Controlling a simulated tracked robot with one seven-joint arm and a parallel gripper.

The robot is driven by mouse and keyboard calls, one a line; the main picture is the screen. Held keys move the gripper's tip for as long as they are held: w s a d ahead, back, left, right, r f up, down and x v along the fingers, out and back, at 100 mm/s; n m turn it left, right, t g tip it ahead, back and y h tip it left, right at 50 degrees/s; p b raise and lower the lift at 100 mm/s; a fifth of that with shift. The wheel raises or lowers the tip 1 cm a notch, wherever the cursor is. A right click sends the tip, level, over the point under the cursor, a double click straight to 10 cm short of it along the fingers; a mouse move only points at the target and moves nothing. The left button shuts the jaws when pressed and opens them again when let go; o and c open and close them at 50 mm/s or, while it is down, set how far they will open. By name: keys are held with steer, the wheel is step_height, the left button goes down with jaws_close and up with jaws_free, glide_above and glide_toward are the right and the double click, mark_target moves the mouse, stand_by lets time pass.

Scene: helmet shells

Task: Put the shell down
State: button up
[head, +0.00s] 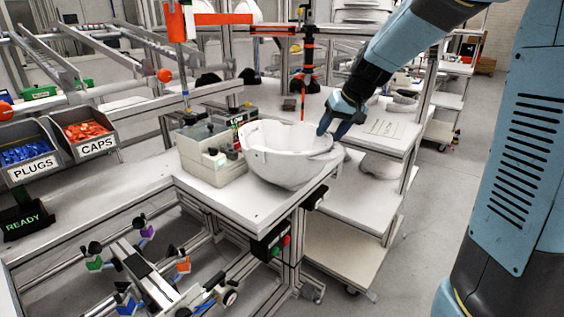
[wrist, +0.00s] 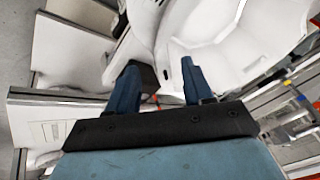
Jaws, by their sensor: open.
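A white helmet shell (head: 283,158) sits bowl-like, with its hollow upward, on the near corner of the white bench (head: 236,204). My gripper (head: 336,127) is at the shell's right rim, with its blue fingers apart. In the wrist view the shell (wrist: 228,50) fills the upper right, and its rim lies between or just beyond the two fingertips of my gripper (wrist: 160,72). I cannot tell whether either finger touches the rim. The shell's underside contact with the bench is partly hidden.
A beige fixture box (head: 212,152) stands left of the shell. Bins of blue plugs (head: 24,153) and orange caps (head: 86,131) are at far left. A shelved cart (head: 345,250) with a pale shell (head: 380,165) stands at right. The grey floor (head: 440,200) is clear further right.

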mark_target(324, 139)
steer(key=x, duration=0.4)
steer(key=shift+w+a+f, duration=0.2)
steer(key=shift+w+a, duration=0.05)
steer(key=shift+w, duration=0.05)
jaws_close()
stand_by(1.1)
